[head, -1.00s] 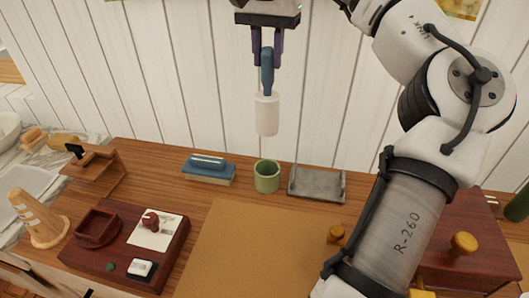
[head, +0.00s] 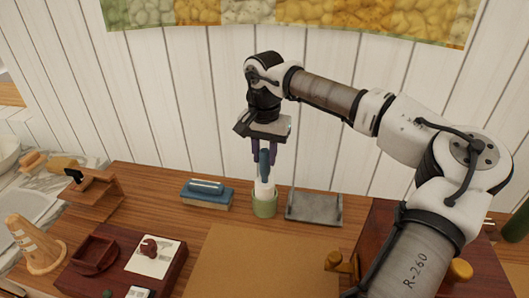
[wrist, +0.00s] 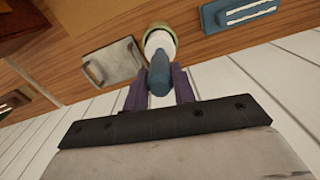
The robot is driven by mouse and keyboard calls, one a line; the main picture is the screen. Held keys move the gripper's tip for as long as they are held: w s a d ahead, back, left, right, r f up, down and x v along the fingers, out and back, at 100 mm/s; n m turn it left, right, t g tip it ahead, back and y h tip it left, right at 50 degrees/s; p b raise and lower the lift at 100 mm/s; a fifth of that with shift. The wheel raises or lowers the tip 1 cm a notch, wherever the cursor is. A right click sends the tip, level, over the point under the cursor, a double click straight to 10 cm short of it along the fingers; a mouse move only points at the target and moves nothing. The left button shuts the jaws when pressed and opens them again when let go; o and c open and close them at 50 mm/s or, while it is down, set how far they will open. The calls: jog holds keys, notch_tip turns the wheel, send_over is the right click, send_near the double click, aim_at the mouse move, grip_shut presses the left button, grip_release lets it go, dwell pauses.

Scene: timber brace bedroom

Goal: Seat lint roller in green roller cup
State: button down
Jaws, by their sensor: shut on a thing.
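The lint roller has a blue handle (head: 264,163) and a white roller (head: 264,188), and it hangs upright, roller end down. My gripper (head: 264,160) is shut on the blue handle. The green roller cup (head: 264,208) stands on the wooden surface directly below my gripper. The roller's lower end is inside the cup's mouth, hidden by the cup wall, so I cannot tell whether it touches the bottom. In the wrist view the blue handle (wrist: 160,75) lies between the purple fingers, with the white roller and the cup's green rim (wrist: 158,28) beyond it.
A blue brush-like block (head: 207,194) stands left of the cup. A grey tray (head: 314,208) stands close on its right. A tan mat (head: 262,262) lies in front, and a white plank wall (head: 180,120) rises behind. A dark red box (head: 385,235) is at the right.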

jog(key=shift+f, duration=0.3)
jog(key=c, duration=1.1)
grip_release()
jog(key=shift+c, duration=0.2)
notch_tip(320, 180, up, 12)
jog(key=b, duration=0.1)
jog(key=shift+r, duration=0.2)
